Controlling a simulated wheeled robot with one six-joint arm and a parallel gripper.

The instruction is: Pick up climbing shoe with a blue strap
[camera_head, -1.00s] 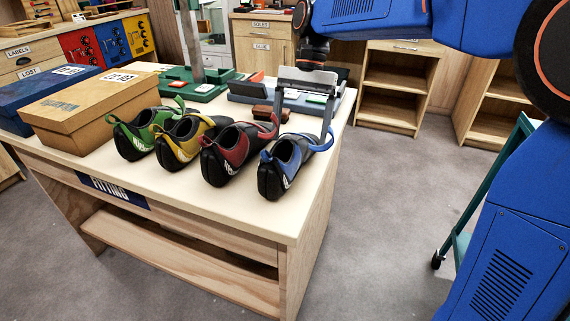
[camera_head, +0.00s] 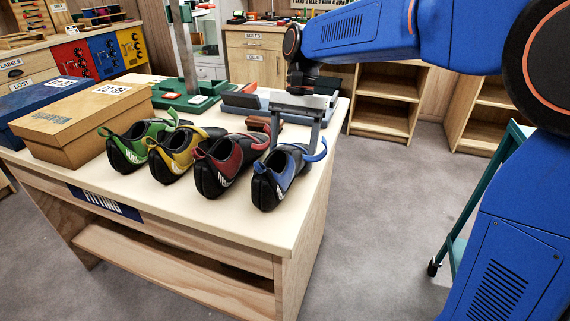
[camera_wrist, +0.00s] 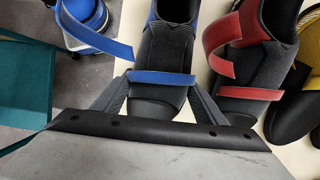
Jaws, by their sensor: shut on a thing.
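The climbing shoe with a blue strap (camera_head: 279,180) is black and blue and stands at the right end of a row of shoes on the pale table (camera_head: 240,222). The fingers also flank the shoe in the wrist view (camera_wrist: 160,103). The shoe seems still at table height; its underside contact is hidden.
A red shoe (camera_head: 224,160) stands close on the left, then a yellow (camera_head: 172,157) and a green shoe (camera_head: 132,150). A tan box (camera_head: 85,138) and a blue box (camera_head: 22,108) stand farther left. The table's right edge is near the held shoe.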

